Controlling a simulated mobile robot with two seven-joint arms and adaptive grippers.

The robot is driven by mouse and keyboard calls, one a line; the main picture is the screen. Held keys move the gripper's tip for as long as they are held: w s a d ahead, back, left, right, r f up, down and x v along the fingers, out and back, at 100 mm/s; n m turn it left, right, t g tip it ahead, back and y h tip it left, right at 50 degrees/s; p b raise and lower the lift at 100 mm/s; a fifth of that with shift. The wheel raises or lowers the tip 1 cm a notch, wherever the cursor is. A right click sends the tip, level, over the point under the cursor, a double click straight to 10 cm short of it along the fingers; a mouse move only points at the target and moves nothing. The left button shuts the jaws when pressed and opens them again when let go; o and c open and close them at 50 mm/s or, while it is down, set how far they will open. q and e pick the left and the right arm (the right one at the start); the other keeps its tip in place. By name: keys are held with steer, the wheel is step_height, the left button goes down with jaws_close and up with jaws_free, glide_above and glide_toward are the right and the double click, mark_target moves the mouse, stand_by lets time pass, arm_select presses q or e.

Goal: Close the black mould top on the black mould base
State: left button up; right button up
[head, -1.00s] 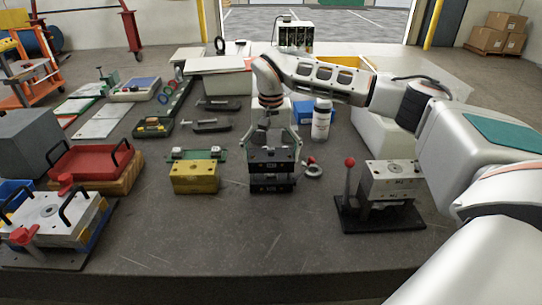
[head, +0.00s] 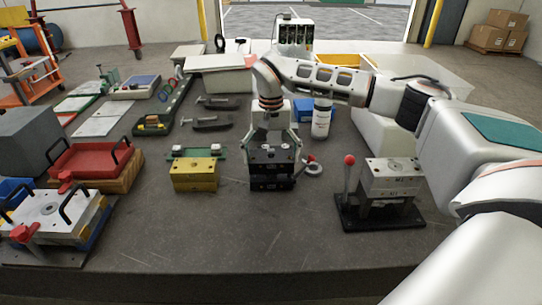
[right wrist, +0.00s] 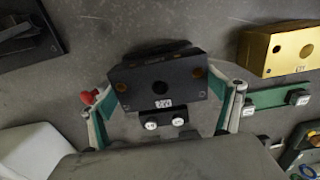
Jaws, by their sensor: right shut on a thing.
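The black mould top (head: 271,158) is directly over the black mould base (head: 271,184) in the middle of the table. The two look lined up, with a thin seam between them; I cannot tell if they touch fully. My right gripper (head: 272,146) comes down from above and is shut on the black mould top. In the right wrist view the fingers (right wrist: 165,98) flank the black mould top (right wrist: 150,78), which hides most of what lies under it. My left gripper is not in view.
A yellow mould block (head: 195,176) stands close to the left, with a green part (head: 197,152) behind it. A steel mould on a black stand (head: 388,180) with a red-knobbed lever is further right. The front table is clear.

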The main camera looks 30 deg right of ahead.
steer(key=shift+f, duration=0.85)
stand_by(0.7)
steer(key=o, duration=1.7)
steer(key=shift+s+f, duration=0.1)
step_height(320, 180, up, 12)
steer(key=shift+r, duration=0.1)
